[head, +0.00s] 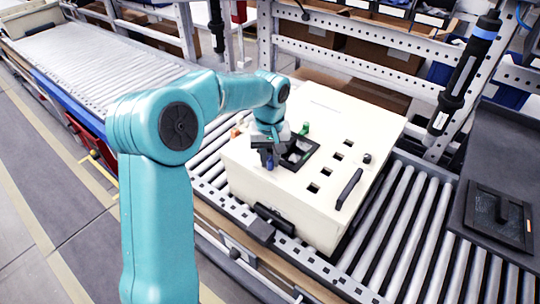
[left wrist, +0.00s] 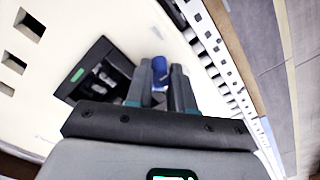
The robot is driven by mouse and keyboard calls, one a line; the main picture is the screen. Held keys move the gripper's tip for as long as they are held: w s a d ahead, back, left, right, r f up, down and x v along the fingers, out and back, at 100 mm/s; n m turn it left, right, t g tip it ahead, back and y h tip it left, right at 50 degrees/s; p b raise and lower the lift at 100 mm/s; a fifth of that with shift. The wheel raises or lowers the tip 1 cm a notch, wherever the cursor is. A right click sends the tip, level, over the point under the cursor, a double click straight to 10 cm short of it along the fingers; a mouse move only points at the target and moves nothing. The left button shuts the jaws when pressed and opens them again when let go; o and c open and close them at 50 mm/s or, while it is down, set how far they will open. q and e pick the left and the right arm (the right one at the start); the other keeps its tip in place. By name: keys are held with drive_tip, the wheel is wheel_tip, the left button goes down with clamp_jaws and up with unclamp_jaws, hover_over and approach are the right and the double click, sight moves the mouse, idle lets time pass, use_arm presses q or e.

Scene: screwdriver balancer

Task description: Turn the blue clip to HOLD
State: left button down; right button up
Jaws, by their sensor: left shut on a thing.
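The blue clip (left wrist: 159,72) shows in the left wrist view between the two fingers of my left gripper (left wrist: 160,84). In the head view the blue clip (head: 270,163) shows just below the fingers of my left gripper (head: 267,155), over the top of the cream box (head: 330,118). My left gripper is shut on the clip from above. The fingers hide much of the clip, and I cannot read any HOLD mark. A dark recessed panel (head: 299,151) with a green tag lies beside the clip. My right gripper is not in view.
The box stands on a roller conveyor (head: 385,225). Its top has several square holes, a black handle (head: 349,189) and a green piece (head: 305,128). A screwdriver (head: 463,75) hangs at the right. A dark tray (head: 499,215) lies at the far right.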

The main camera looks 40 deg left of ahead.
sight(270, 158)
use_arm(q)
drive_tip(key=m, duration=0.5)
drive_tip(key=shift+a+m+p, duration=0.1)
drive_tip(key=shift+m+p, duration=0.2)
drive_tip(key=shift+p, duration=0.1)
drive_tip(key=m, duration=0.4)
drive_tip(key=shift+m+p, duration=0.3)
drive_tip(key=shift+m, duration=0.3)
drive_tip(key=c, duration=0.9)
unclamp_jaws()
drive_tip(key=shift+r+p, duration=0.4)
drive_tip(key=shift+r, duration=7.8)
